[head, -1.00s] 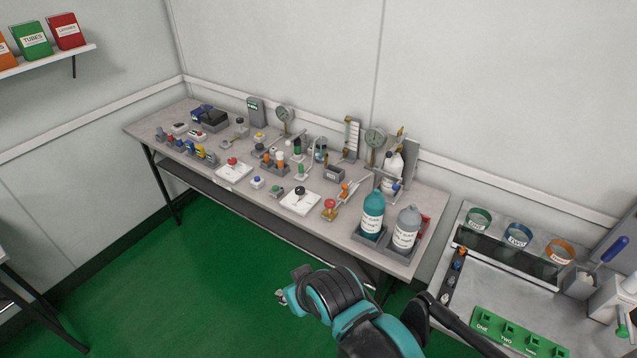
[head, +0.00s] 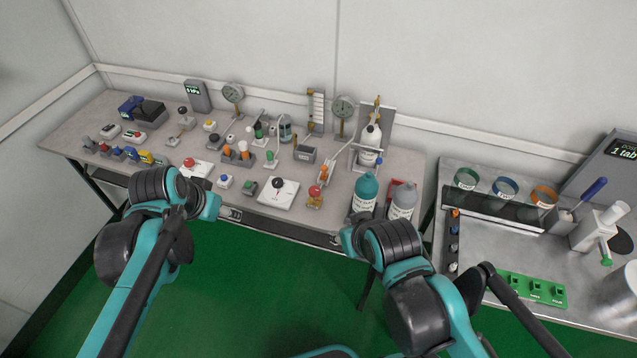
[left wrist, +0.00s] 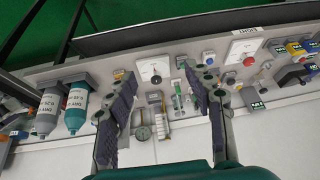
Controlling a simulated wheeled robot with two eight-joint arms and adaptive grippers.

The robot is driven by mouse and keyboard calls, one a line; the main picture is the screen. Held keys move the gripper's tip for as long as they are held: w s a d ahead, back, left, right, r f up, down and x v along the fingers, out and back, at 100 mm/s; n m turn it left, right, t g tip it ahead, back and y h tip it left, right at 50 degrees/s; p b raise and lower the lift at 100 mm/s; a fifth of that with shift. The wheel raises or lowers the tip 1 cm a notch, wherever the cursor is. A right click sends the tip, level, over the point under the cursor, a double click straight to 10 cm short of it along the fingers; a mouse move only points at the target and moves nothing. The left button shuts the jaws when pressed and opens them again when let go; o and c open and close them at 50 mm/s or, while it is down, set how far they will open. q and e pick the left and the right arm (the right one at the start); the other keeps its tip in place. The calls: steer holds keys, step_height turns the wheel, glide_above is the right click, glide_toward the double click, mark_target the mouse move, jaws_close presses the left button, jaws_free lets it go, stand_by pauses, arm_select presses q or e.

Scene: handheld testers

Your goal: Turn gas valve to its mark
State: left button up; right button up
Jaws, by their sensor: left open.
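The bench holds several knobs and valves, and I cannot tell for sure which is the gas valve. A white plate with a dark knob (head: 277,191) lies near the front edge; it shows between the fingertips in the left wrist view (left wrist: 152,70). A second white plate with a red knob (head: 190,167) is farther left. A red-topped brass valve (head: 315,197) and an orange-handled fitting (head: 323,174) stand right of the dark knob. My left gripper (left wrist: 158,73) is open and empty above the bench. My right arm's end (head: 365,240) is before the bench; its fingers cannot be made out.
Teal (head: 364,192) and grey (head: 401,200) bottles stand at the bench's right end. Two gauges (head: 233,93) (head: 344,107) and a bottle stand (head: 372,135) rise along the back. A second table (head: 480,255) is at right. The green floor in front is clear.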

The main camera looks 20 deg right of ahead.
arm_select(q)
steer(key=w+d+m+g+p, duration=0.1)
steer(key=w+d+m, duration=0.2)
steer(key=w+d, duration=0.35)
steer(key=m+g+h+p, duration=0.2)
steer(key=m+g+p, duration=0.1)
steer(key=m, duration=0.4)
glide_toward(314, 190)
steer(key=b+x, duration=0.2)
steer(key=x, duration=0.5)
steer(key=shift+f, duration=0.1)
steer(key=shift+w+d+f+b, duration=0.1)
steer(key=shift+d+f+b, duration=0.15)
steer(key=shift+f, duration=0.3)
steer(key=c, duration=1.2)
